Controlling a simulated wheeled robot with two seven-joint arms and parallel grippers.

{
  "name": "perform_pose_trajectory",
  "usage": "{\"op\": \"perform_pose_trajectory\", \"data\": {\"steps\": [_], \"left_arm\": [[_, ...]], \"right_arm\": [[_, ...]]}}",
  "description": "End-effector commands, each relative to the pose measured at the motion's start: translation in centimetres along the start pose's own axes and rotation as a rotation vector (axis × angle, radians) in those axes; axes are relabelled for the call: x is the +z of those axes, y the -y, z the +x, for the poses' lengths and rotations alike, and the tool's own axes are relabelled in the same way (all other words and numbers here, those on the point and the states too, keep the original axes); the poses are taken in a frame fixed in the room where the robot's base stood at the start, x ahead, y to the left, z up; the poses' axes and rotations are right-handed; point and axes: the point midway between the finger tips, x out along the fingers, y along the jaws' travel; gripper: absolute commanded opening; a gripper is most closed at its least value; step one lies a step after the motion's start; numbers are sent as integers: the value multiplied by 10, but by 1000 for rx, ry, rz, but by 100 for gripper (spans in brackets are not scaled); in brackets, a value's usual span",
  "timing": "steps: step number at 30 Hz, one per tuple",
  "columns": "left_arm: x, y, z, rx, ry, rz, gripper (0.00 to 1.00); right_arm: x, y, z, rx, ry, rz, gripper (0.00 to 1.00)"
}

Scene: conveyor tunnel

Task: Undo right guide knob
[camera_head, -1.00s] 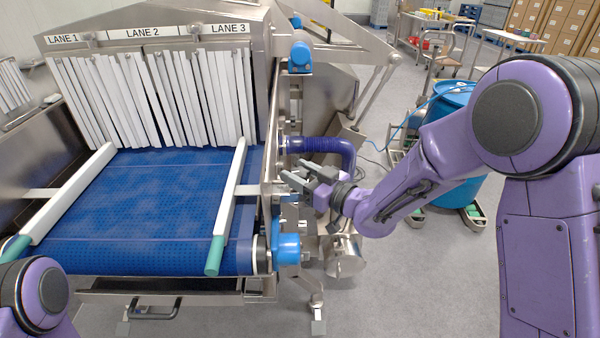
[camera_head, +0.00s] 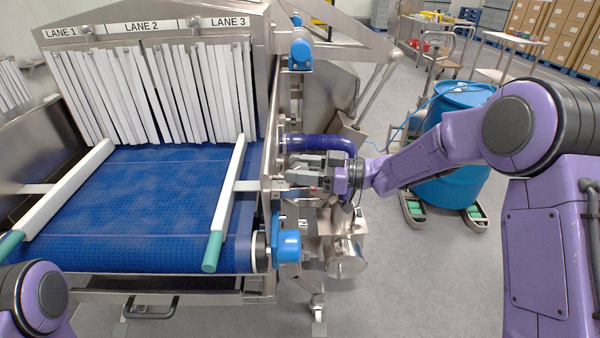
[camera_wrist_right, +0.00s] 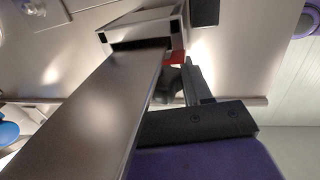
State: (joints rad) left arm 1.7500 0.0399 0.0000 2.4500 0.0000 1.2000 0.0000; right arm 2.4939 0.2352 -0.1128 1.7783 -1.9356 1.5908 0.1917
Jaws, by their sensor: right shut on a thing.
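The right guide rail (camera_head: 228,200) is a white bar with a teal end, standing over the right side of the blue belt. Its metal bracket (camera_head: 250,186) runs through the machine's side frame. My right gripper (camera_head: 293,172) is at the outer side of that frame, level with the bracket, its fingers pointing left. It is shut on the right guide knob, which is mostly hidden by the fingers. In the right wrist view a dark part of the knob (camera_wrist_right: 168,82) shows between the fingers, beside a small red piece (camera_wrist_right: 178,58). My left gripper is out of view.
A purple hose (camera_head: 318,143) curves just behind my right gripper. A blue motor housing (camera_head: 286,246) sits below it. White strip curtains (camera_head: 150,95) hang over the belt (camera_head: 150,200). A blue drum (camera_head: 450,185) stands on a wheeled base to the right.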

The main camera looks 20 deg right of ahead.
Motion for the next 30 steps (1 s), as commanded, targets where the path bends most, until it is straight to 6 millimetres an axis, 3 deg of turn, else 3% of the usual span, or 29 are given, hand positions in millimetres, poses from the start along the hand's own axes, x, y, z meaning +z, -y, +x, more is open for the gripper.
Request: {"op": "perform_pose_trajectory", "data": {"steps": [15,30], "left_arm": [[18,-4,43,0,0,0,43],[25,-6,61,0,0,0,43]], "right_arm": [[4,-1,0,-446,-3,-4,19],[-1,0,1,-642,-4,-3,19]]}}
